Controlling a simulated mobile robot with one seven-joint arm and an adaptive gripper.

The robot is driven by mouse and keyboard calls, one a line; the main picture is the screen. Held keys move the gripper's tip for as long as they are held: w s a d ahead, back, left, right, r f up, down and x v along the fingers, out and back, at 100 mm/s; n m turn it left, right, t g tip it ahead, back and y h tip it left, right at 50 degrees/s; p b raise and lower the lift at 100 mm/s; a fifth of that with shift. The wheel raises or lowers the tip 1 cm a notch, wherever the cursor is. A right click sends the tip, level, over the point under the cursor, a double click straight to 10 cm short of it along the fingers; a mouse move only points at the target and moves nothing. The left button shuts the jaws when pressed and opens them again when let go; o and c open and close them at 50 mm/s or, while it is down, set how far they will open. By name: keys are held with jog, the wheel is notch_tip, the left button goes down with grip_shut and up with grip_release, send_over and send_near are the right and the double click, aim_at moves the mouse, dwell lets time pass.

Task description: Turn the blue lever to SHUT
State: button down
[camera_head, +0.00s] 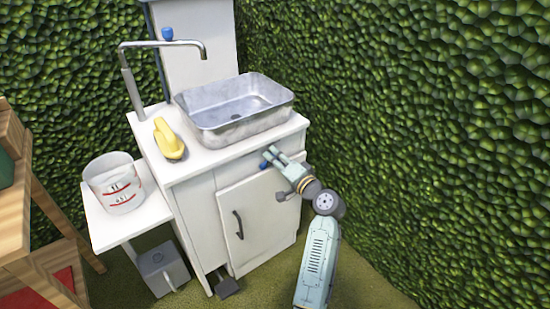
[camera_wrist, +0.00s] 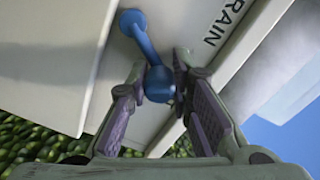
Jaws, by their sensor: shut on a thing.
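The blue lever (camera_wrist: 146,42) shows in the wrist view, with a round base on the white cabinet front and a ball end between my fingertips. Part of a label reading "RAIN" is beside it; no SHUT mark is legible. My gripper (camera_wrist: 160,72) is shut on the lever's ball end, one finger on each side. In the head view, my gripper (camera_head: 270,156) is at the cabinet front, just under the counter edge below the sink. A bit of the blue lever (camera_head: 264,165) shows at its fingertips; the rest is hidden.
A metal sink basin (camera_head: 236,111), a yellow object (camera_head: 168,139) and a tap (camera_head: 135,84) are on the white counter (camera_head: 195,166). A blue knob (camera_head: 167,34) is on the back panel. A white bucket (camera_head: 115,188) stands at left. Hedge walls (camera_head: 430,110) close in behind and right.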

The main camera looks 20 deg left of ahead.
jog(key=c, duration=1.4)
grip_release()
jog(key=v, duration=1.2)
